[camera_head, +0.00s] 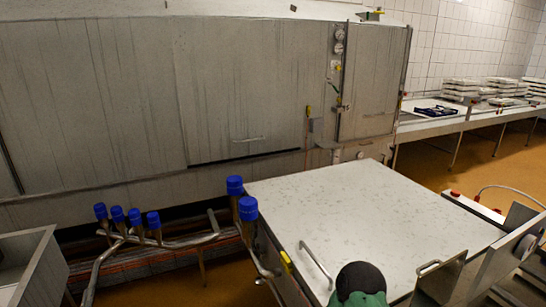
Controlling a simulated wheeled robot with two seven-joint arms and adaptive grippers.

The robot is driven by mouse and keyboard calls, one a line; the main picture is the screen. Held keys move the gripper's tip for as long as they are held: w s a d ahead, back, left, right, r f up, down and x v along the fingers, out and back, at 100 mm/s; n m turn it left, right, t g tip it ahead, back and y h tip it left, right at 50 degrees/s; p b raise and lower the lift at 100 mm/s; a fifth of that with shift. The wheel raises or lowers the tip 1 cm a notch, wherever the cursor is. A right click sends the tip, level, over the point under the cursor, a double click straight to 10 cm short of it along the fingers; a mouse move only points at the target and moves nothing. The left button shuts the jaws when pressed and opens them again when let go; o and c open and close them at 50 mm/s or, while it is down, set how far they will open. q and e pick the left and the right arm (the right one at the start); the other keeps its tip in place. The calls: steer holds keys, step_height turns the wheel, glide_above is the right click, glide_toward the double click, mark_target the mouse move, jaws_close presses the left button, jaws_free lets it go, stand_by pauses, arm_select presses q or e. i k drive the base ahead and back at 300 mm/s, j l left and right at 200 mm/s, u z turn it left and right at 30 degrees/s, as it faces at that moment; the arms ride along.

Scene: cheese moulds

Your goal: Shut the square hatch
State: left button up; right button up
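A large pale, roughly square flat panel (370,210) lies level in front of me, with a metal bar handle (316,264) near its front left edge. A big grey panel (240,85) stands upright in the wall behind, with a small horizontal handle (249,140) and a dark gap along its lower edge. I cannot tell for sure which one is the square hatch. A dark, rounded thing with green (360,282) covers part of the pale panel's front edge; it may be part of me. Neither of my grippers shows.
Metal pipes with several blue caps (235,186) stand left of the pale panel. A grey bin (40,265) is at the lower left. A bench (420,124) with stacked white trays (465,88) runs along the right wall. Brown floor (450,170) shows between.

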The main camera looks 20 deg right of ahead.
mark_target(435, 288)
steer(key=i+j+z, duration=0.1)
steer(key=z, duration=0.35)
steer(key=i+j+z, duration=0.25)
steer(key=z, duration=0.2)
steer(key=i+j+z, duration=0.1)
steer(key=z, duration=0.35)
steer(key=j+z, duration=0.4)
steer(key=i+j+z, duration=0.1)
steer(key=j+z, duration=0.2)
steer(key=z, duration=0.15)
steer(key=j+z, duration=1.1)
steer(key=j, duration=0.2)
